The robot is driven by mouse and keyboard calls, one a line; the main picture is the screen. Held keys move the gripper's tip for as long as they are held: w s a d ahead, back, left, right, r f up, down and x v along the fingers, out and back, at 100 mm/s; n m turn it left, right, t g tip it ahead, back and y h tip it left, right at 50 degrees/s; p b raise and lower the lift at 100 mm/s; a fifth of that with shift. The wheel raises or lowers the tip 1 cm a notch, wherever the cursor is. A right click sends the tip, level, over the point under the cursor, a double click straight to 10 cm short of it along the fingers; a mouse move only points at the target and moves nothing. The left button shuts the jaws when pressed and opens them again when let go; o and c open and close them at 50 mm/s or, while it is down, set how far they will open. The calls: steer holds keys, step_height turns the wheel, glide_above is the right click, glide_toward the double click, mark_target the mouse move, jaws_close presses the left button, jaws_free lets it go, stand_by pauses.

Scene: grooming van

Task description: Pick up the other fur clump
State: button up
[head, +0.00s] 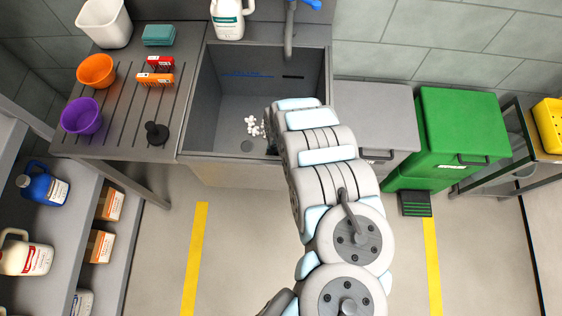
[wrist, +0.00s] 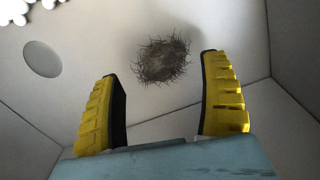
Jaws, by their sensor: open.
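In the wrist view, a dark, bristly fur clump (wrist: 163,60) lies on the pale floor of the sink, close to a wall. My gripper (wrist: 162,68) is open, with its two yellow ribbed fingers spread wide. The clump shows beyond the fingertips, between their lines, and nothing is held. How far the fingers are above the floor I cannot tell.
White foam-like lumps (head: 255,126) lie near the drain (head: 246,146); they also show at the wrist view's top left (wrist: 20,8). The sink walls stand close around. A white jug (head: 228,20) and the faucet (head: 289,35) are at the back rim. Bowls stand on the left drainboard (head: 125,110).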

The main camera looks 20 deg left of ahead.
step_height(320, 180, down, 3)
steer(key=shift+f+b, duration=0.2)
steer(key=shift+b, duration=0.35)
steer(key=c, duration=0.8)
steer(key=shift+r, duration=0.15)
